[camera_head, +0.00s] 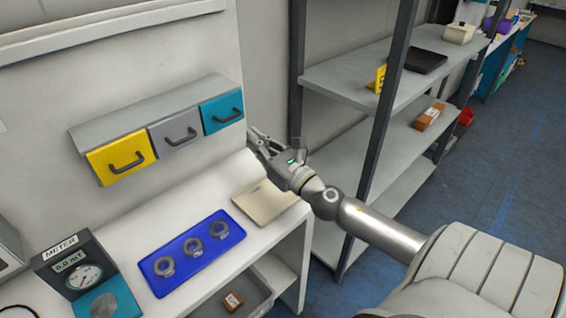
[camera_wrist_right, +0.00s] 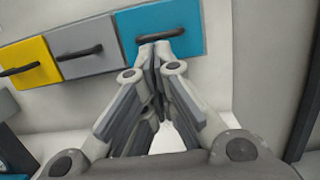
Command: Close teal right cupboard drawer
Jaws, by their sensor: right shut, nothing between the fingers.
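The teal drawer (camera_head: 222,112) is the rightmost of three drawers in a grey wall cupboard (camera_head: 150,112). Its front looks about level with the grey drawer beside it; I cannot tell if a small gap is left. In the right wrist view the teal drawer (camera_wrist_right: 180,27) has a dark bar handle. My right gripper (camera_head: 256,138) is to the lower right of the drawer in the head view. In the wrist view its fingertips (camera_wrist_right: 155,46) are together and empty, in front of the drawer's lower part below the handle. Contact cannot be told. My left gripper is out of view.
A yellow drawer (camera_head: 121,158) and a grey drawer (camera_head: 177,130) are beside the teal one. Below, the white bench (camera_head: 205,285) holds a blue tray (camera_head: 193,252) with rings, a beige flat object (camera_head: 264,201) and a meter (camera_head: 82,272). A shelf rack (camera_head: 385,115) stands at right.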

